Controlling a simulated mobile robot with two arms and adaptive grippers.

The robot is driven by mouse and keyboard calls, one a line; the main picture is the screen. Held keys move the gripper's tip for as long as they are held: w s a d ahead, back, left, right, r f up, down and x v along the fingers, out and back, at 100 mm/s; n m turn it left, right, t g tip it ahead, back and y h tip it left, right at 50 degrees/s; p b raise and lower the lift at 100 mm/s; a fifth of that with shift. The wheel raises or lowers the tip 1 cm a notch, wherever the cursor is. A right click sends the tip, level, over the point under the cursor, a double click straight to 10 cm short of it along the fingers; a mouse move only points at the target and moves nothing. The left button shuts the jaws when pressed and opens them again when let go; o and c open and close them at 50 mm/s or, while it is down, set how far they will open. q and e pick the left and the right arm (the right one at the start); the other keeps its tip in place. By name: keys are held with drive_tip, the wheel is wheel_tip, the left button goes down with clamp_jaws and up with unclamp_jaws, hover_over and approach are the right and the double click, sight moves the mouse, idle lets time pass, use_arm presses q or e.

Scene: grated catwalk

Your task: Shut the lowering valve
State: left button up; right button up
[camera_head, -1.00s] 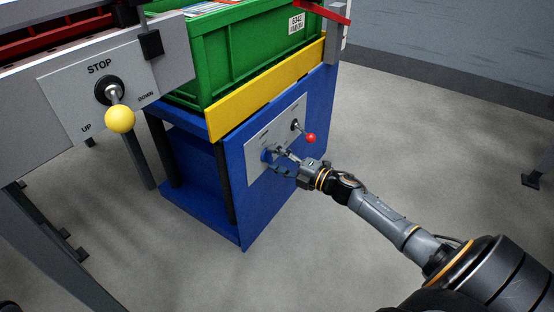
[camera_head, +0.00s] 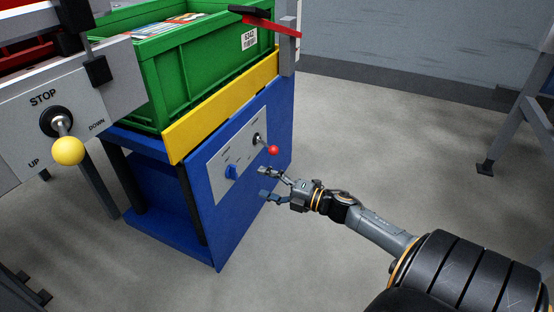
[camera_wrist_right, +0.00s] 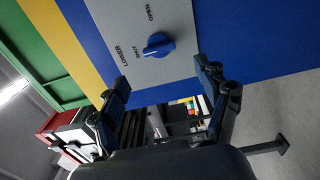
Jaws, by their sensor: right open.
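The lowering valve is a blue knob (camera_head: 232,172) on the grey panel (camera_head: 216,168) of the blue lift's side. In the right wrist view the knob (camera_wrist_right: 158,45) stands beside the words LOWER, SHUT and OPEN. Its long grip lies toward SHUT, with a pale mark at that end. My right gripper (camera_head: 265,183) is open and empty, in front of the panel and to the right of the knob, apart from it. In the wrist view its two fingers (camera_wrist_right: 161,74) are spread, with the knob beyond and between them. My left gripper is not in view.
A red-tipped lever (camera_head: 273,149) sticks out of the same panel, close above my right gripper. A green crate (camera_head: 205,70) stands on the lift behind a yellow board (camera_head: 225,108). A yellow-ball lever (camera_head: 68,150) is at left.

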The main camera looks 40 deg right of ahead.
drive_tip(key=shift+v, duration=1.95)
